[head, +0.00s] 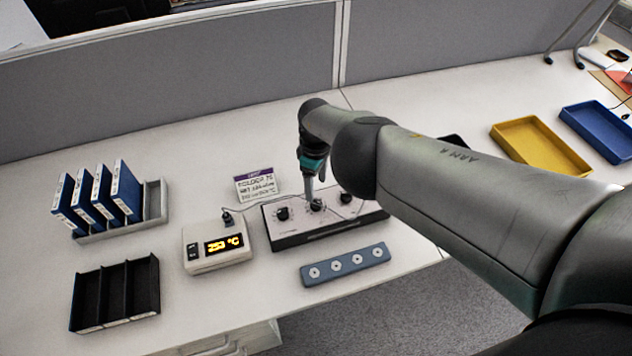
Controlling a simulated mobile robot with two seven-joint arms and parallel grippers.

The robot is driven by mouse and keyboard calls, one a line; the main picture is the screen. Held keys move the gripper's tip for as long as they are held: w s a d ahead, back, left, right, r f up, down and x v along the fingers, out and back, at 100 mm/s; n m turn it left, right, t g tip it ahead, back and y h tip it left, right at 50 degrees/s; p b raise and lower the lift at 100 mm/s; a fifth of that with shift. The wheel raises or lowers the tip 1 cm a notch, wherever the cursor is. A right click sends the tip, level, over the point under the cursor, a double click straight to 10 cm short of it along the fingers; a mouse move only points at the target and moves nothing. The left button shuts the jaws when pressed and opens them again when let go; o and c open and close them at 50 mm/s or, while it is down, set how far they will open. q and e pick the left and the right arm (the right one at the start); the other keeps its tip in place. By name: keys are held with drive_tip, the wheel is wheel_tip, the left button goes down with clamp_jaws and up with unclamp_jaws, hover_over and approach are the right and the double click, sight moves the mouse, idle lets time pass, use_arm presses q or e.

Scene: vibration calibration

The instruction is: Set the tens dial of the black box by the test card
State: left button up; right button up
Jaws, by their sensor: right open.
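The black box (329,233) has a pale top panel with several black dials and stands in the middle of the desk. Its left dial (283,213) and right dial (346,197) show clear of my gripper. My right gripper (315,201) points down over the middle dial (317,206), its fingers open and at or just above it; contact cannot be told. The test card (257,186), white with a purple top band and handwritten lines, stands behind the box; its text is too small to read surely. My left gripper is out of view.
A white meter (205,261) with a lit orange temperature display stands left of the box, with a cable. A blue-grey strip with several round sockets (345,264) lies in front. Blue binders (92,195), a black rack (115,293), a yellow tray (540,150) and blue tray (600,130) stand further out.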

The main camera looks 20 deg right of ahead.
sight(316, 201)
wheel_tip(316, 201, up, 9)
drive_tip(key=p, duration=0.8)
drive_tip(key=shift+f, duration=0.15)
